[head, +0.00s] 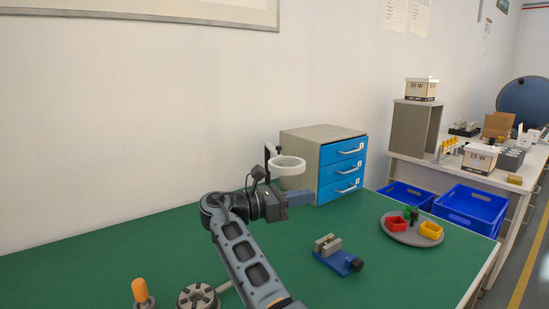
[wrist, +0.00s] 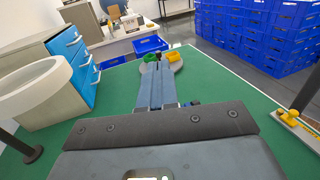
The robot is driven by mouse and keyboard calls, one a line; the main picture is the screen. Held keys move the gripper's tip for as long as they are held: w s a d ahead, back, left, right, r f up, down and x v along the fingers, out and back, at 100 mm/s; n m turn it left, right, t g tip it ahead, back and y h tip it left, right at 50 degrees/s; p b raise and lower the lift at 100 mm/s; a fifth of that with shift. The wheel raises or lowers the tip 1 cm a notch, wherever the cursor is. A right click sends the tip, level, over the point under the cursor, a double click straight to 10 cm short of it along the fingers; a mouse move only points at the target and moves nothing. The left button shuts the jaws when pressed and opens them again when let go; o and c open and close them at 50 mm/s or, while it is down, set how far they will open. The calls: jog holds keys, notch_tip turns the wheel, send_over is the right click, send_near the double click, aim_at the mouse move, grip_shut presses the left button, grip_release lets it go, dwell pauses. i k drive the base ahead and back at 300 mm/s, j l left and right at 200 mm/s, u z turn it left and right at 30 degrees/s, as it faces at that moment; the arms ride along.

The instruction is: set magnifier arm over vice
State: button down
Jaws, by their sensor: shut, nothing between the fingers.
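The magnifier's pale ring (head: 287,166) shows in the head view above and beside my gripper, with its dark post behind my wrist. In the wrist view the ring (wrist: 38,88) is large at the left edge, beside my gripper. The blue vice (head: 340,256) with grey jaws stands on the green bench, lower right of my gripper, and the ring is not over it. In the wrist view the vice is mostly hidden behind my gripper. My gripper (head: 306,198) is shut and empty, pointing right; its fingers (wrist: 157,72) lie together in the wrist view. I cannot tell whether it touches the ring.
A blue-fronted drawer cabinet (head: 341,170) stands behind the ring. A round grey tray (head: 408,236) with red and yellow bins lies to the right. An orange-topped item (head: 140,291) and a round grey fixture (head: 198,297) are at the front. Bench around the vice is clear.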

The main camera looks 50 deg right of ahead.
aim_at(279, 159)
jog(key=i, duration=1)
